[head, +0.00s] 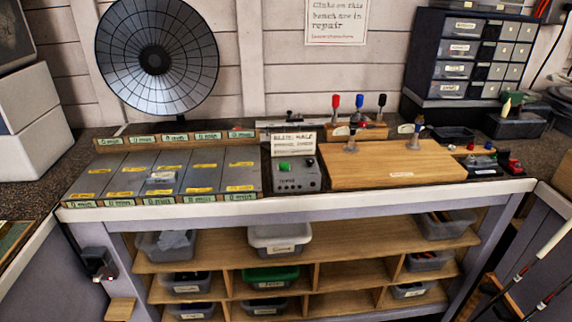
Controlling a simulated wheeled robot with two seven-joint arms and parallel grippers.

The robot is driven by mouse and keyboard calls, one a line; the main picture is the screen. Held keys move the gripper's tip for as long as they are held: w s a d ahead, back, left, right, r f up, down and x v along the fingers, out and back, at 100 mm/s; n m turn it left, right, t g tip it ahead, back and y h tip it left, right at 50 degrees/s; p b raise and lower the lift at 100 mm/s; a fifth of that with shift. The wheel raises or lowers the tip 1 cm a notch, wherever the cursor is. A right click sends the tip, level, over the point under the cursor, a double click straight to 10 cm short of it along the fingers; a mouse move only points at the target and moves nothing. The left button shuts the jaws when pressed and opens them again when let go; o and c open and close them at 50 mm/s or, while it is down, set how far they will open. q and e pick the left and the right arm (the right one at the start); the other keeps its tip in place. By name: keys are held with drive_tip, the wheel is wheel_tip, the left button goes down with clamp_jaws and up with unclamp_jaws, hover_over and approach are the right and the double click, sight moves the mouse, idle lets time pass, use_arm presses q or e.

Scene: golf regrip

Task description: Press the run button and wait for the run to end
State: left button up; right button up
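A grey control box (297,179) stands on the workbench, in the middle of the head view. A green button (284,166) sits on its top left, and a small dark knob (310,162) is at its top right. I cannot tell whether the button is pressed. A label that seems to read "Speed" is below the button. A white sign (292,142) with dark lettering, too small to read surely, stands behind the box. Neither of my grippers shows in this view.
Grey panels with yellow labels (205,178) lie left of the box. A wooden board (390,170) with small metal fixtures lies right. Red, blue and black-handled tools (358,102) stand behind it. A round fan-like disc (156,60) stands at back left. Shelves with bins are below.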

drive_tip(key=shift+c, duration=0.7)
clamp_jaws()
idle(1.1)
